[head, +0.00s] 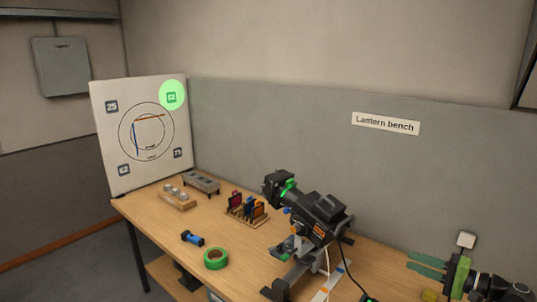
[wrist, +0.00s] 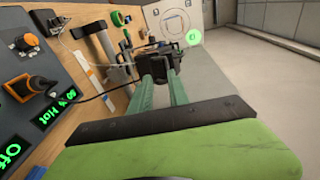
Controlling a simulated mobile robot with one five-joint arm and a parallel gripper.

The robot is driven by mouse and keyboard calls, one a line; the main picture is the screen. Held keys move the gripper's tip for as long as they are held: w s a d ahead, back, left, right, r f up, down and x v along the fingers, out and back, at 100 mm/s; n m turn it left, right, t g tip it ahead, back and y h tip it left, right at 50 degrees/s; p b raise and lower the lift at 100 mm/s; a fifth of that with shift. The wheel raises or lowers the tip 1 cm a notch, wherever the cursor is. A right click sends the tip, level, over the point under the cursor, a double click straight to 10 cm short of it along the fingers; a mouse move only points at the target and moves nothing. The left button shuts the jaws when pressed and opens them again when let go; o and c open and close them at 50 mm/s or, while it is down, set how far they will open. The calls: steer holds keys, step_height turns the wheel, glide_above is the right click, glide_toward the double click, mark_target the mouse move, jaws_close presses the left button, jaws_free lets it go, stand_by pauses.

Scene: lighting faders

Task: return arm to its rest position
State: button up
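My gripper (head: 411,260) is at the right of the head view, above the right part of the bench. Its two green fingers stand apart with a gap between them, and nothing is held. The fingers also show in the wrist view (wrist: 160,82), pointing toward the black lantern (wrist: 158,62) beyond the tips. In the head view the lantern (head: 318,212) stands tilted on its stand, left of my gripper and apart from it. Part of my arm is cut off by the right edge of the head view.
The wooden bench (head: 150,217) holds a rack of coloured pieces (head: 247,208), green tape (head: 216,259) and a blue-black item (head: 192,238). A target board (head: 140,135) with a green light spot stands behind. A control box (wrist: 30,75) with lit displays and a cable lies left in the wrist view.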

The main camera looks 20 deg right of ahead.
steer(key=w+a+f+n+g+y, duration=0.1)
steer(key=w+a+n+g+y, duration=0.3)
steer(key=w+a, duration=1)
steer(key=w+a+f+n+g+y+b, duration=0.1)
steer(key=w+a+f+n+g, duration=0.2)
steer(key=a, duration=0.6)
steer(key=w+a+f+n+g+y, duration=0.15)
steer(key=w+a, duration=0.35)
steer(key=a, duration=0.5)
steer(key=s+a+f+n+g+h, duration=0.1)
steer(key=a+f+n+g+h, duration=0.2)
steer(key=a, duration=0.5)
steer(key=a+f+g+h, duration=0.1)
steer(key=a+f+g, duration=0.1)
steer(key=a+f, duration=0.45)
steer(key=s+a+f+n+g+h, duration=0.1)
steer(key=a+f+n+g+h, duration=0.2)
steer(key=a, duration=0.6)
steer(key=d+f+h, duration=0.5)
steer(key=d, duration=0.3)
steer(key=shift+s+d+m+t+h+b, duration=0.15)
steer(key=shift+s+m+t+h+b, duration=0.2)
steer(key=shift+t+b, duration=0.1)
steer(key=shift+f, duration=0.1)
